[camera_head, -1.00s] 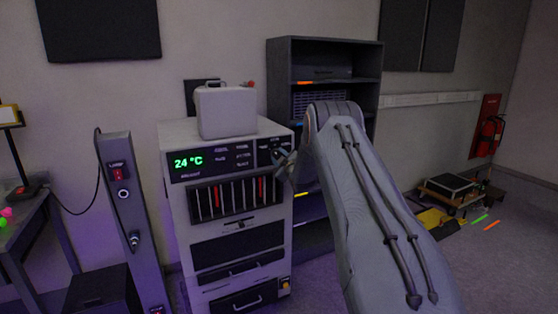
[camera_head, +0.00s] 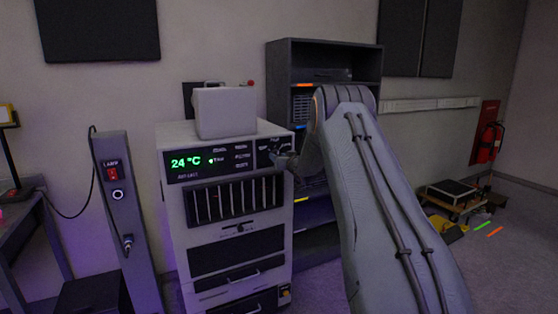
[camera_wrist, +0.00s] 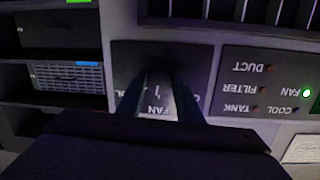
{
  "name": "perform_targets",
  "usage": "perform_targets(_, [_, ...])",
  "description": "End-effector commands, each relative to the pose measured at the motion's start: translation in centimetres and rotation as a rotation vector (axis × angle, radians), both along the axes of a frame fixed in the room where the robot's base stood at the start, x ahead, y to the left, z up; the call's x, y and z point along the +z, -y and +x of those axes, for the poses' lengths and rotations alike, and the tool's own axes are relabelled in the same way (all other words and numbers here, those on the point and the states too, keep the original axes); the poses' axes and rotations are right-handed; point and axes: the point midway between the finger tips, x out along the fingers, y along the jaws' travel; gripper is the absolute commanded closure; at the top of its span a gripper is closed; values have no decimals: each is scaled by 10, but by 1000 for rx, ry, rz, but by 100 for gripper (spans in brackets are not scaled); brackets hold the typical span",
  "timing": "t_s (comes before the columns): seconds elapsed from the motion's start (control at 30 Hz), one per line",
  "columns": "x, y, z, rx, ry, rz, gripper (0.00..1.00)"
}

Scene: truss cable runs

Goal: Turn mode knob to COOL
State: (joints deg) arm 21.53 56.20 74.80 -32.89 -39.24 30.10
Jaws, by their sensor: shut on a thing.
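The cabinet unit (camera_head: 178,220) has a green 24 °C display (camera_head: 187,162) on its front. The mode knob's dark panel (camera_head: 268,143) is at its upper right; the panel (camera_wrist: 120,60) is upside down in the wrist view. My gripper (camera_wrist: 160,80) is at this panel, its two fingers shut on the mode knob (camera_wrist: 158,92). The fingers hide much of the knob and of the labels around it; FAN (camera_wrist: 157,110) reads between them. On the status panel (camera_wrist: 240,75), the FAN lamp (camera_wrist: 307,93) is lit green and the COOL lamp (camera_wrist: 296,109) looks unlit.
A grey case (camera_head: 225,112) sits on top of the unit. A dark shelf (camera_head: 325,62) stands close behind my arm on the right. A post (camera_head: 125,215) with a red switch stands at the left. Open floor lies to the right, near a low cart (camera_head: 455,192).

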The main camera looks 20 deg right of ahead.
Motion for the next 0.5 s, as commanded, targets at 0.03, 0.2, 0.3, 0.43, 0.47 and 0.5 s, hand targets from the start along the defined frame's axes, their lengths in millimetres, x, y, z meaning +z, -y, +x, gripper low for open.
perform_targets(0.03, [-1, 1, 0, -1, -3, 42, 90])
perform_targets(0.2, [0, 1, 0, -1, -8, 202, 90])
perform_targets(0.3, [1, 1, 0, -1, -11, 294, 90])
perform_targets(0.43, [1, 1, 0, -1, -15, 403, 90])
perform_targets(0.47, [1, 1, 0, -1, -16, 426, 90])
perform_targets(0.5, [1, 1, 0, -1, -17, 455, 90])
